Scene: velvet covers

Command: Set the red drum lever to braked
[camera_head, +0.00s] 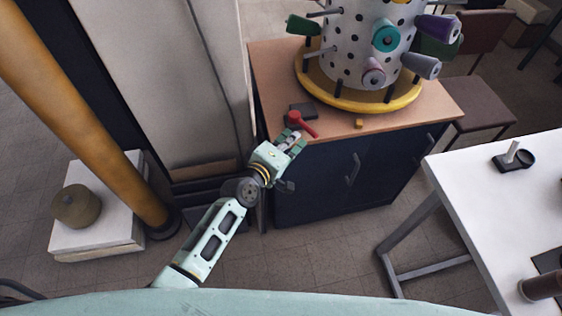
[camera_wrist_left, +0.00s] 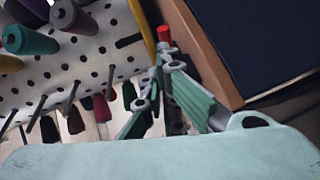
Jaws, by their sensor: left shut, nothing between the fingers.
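The red drum lever (camera_head: 301,122) sits on a dark base plate at the front left edge of the wooden cabinet top, beside the drum's yellow base. My left gripper (camera_head: 297,138) is at the cabinet's front edge, its fingertips right by the lever. In the left wrist view a small red part of the lever (camera_wrist_left: 164,34) shows just beyond the closed fingertips (camera_wrist_left: 165,55). The gripper is shut with nothing between its fingers. I cannot tell whether it touches the lever. The white spotted drum (camera_head: 362,45) stands upright on its yellow base (camera_head: 345,101). My right gripper is not in view.
Spools on pegs stick out from the drum. A white table (camera_head: 495,200) stands at the right. A yellow column (camera_head: 85,110) and white plinth (camera_head: 120,225) stand at the left.

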